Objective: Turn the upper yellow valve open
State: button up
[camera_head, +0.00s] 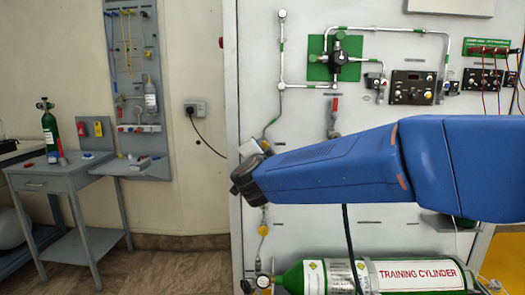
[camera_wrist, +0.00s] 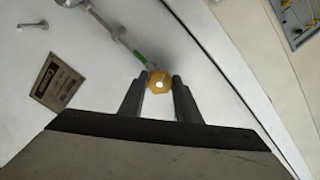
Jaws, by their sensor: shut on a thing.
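In the wrist view the yellow valve (camera_wrist: 159,84) is a small round knob with a bright centre, at the end of a pipe with a green band. My gripper (camera_wrist: 160,78) has one finger on each side of the knob and is shut on it. In the head view a bit of the upper yellow valve (camera_head: 265,145) shows beside my wrist, below a pipe on the grey panel. My blue arm reaches in from the right and hides much of that area. A lower yellow valve (camera_head: 263,231) is in plain view further down.
A green training cylinder (camera_head: 330,276) lies along the panel's foot, with a dark hose (camera_head: 347,228) hanging in front. Above my arm are pipes, a green plate (camera_head: 317,71) and black gauge boxes (camera_head: 412,87). A side table (camera_head: 80,172) stands at left; the floor between is clear.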

jog(key=n, duration=1.3)
jog(key=shift+d+f, duration=0.1)
jog(key=shift+f, duration=0.1)
jog(key=shift+n, duration=0.4)
jog(key=o, duration=1.1)
jog(key=shift+c, duration=0.2)
jog(key=shift+r, duration=0.1)
jog(key=s, duration=1.7)
jog(key=shift+s, duration=0.25)
jog(key=shift+d, duration=0.1)
